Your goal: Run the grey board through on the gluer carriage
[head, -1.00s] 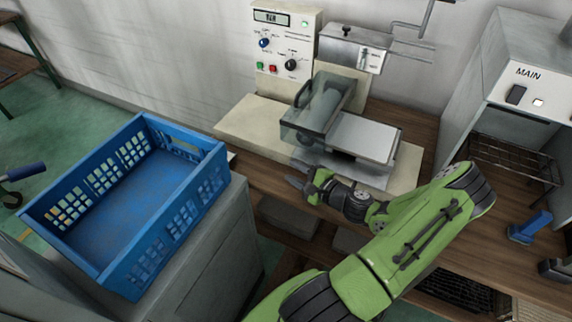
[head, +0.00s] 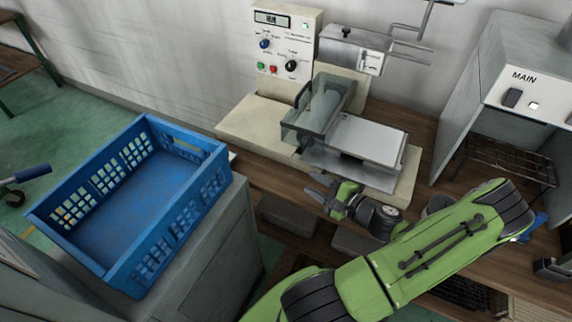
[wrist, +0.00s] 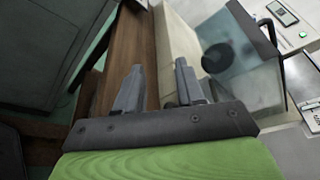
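The gluer (head: 250,130) stands on the wooden bench, with a clear cover (head: 325,100) over the left part of its bed. A flat light-grey panel (head: 368,138) lies level on the machine, right of the cover; I cannot tell whether it is the grey board or the carriage top. A dark knob (head: 299,149) shows at the cover's front, and a dark round shape (wrist: 216,57) shows there in the wrist view. My gripper (head: 318,187) is in front of the machine, apart from it. Its fingers (wrist: 158,88) are spread with nothing between them.
A blue crate (head: 118,270), empty as far as I see, stands on a grey cabinet at left. A control box (head: 285,45) stands behind the gluer. A MAIN-labelled unit (head: 520,90) with a dark rack (head: 505,165) is at right. Bench shows around my gripper.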

